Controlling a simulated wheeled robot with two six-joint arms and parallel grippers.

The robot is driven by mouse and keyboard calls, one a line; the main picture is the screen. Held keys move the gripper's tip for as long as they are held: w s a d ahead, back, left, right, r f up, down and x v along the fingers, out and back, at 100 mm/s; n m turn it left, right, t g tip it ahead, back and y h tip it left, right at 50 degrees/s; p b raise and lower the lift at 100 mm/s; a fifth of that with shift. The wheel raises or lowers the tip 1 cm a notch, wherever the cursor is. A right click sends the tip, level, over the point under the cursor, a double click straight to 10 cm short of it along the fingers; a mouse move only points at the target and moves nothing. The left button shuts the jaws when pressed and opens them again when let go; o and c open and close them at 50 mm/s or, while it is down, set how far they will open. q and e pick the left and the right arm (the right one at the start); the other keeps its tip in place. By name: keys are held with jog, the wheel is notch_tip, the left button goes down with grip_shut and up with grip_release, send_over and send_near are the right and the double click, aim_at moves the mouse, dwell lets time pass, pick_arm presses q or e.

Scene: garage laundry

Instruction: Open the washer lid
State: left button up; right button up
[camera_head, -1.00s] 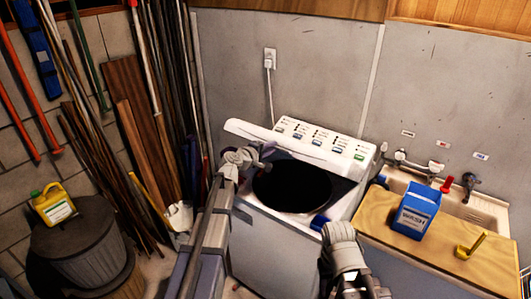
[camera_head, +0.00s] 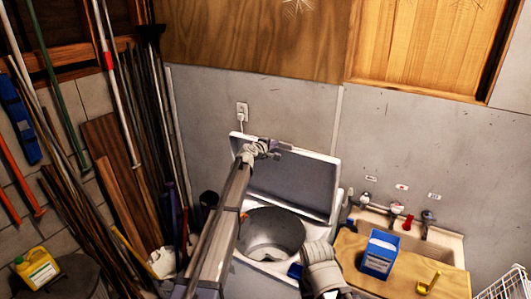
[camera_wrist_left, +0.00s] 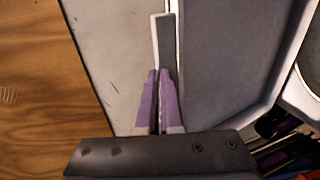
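The washer (camera_head: 270,262) stands at the middle bottom of the head view, with its round metal drum showing. Its lid (camera_head: 290,185) is raised, tilted up and back, with its grey underside facing me. My left gripper (camera_head: 280,148) is at the lid's upper edge, left of its middle. In the left wrist view its fingers (camera_wrist_left: 158,95) look closed together beside the lid's underside (camera_wrist_left: 235,60); I see nothing clearly pinched between them. My right gripper (camera_head: 322,265) is low at the washer's front right; its fingertips are not clear.
A sink with a wooden board (camera_head: 405,262) stands right of the washer, carrying a blue box (camera_head: 380,252) and a yellow item (camera_head: 429,283). A small blue object (camera_head: 295,270) shows beside my right gripper. Long tools and boards (camera_head: 125,130) lean at the left.

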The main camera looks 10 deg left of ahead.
pick_arm(q)
jog(key=shift+o, duration=1.4)
jog(key=shift+w+a+f, duration=0.1)
jog(key=shift+f, duration=0.35)
jog(key=shift+o, duration=1.4)
jog(key=shift+s+r, duration=0.15)
jog(key=shift+s, duration=0.1)
jog(key=shift+w, duration=0.1)
jog(key=p+v, duration=0.2)
jog(key=v, duration=0.6)
